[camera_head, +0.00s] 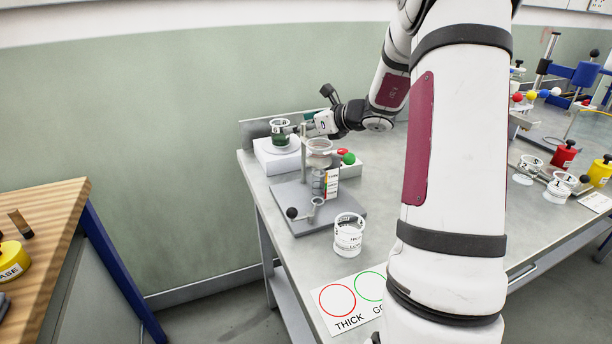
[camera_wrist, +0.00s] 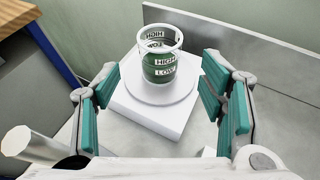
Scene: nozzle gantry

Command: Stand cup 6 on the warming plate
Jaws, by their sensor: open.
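A clear cup with green liquid (camera_head: 280,133) stands upright on the white warming plate (camera_head: 272,160) at the far left end of the table. In the wrist view the cup (camera_wrist: 160,62) shows HIGH and LOW bands and stands on the round top of the plate (camera_wrist: 180,115). I cannot read a number on it. My gripper (camera_head: 304,129) is beside the cup in the head view. In the wrist view my gripper (camera_wrist: 161,78) is open, its teal pads apart from the cup on both sides, with nothing between them near the palm.
The nozzle stand (camera_head: 332,205) with a cup in it is just in front of the plate. An empty-looking clear cup (camera_head: 348,237) stands nearer, by the THICK card (camera_head: 335,318). Several more cups and a red container (camera_head: 564,154) are at right.

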